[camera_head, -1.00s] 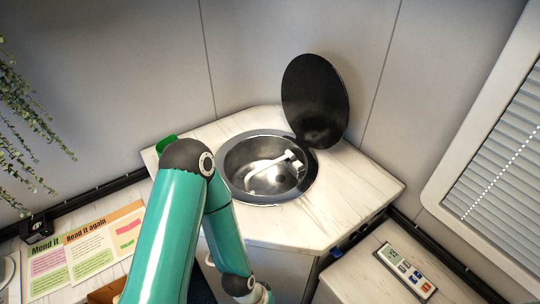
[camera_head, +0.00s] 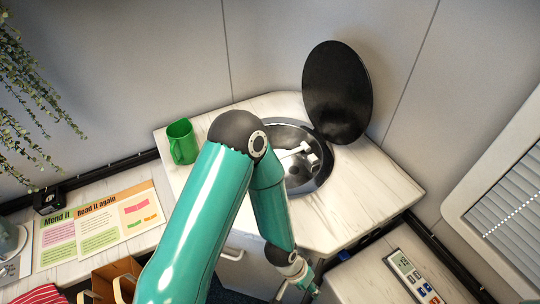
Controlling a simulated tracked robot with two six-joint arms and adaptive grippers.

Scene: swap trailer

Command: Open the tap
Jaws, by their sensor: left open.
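The white tap (camera_head: 296,152) stands in a round steel sink (camera_head: 322,181) set into the corner counter. Its spout reaches over the basin; part of the tap and the basin's left side are hidden behind my left arm. My left gripper (camera_head: 304,292) is open at the bottom of the view, in front of the counter and below its top, well apart from the tap. Its fingers are small and partly cut off. My right gripper is not in view.
A black round lid (camera_head: 338,92) stands raised behind the sink. A panel with buttons (camera_head: 412,277) lies at lower right. Leaflets (camera_head: 95,228) and a wooden box (camera_head: 112,277) are at left. The counter right of the sink is clear.

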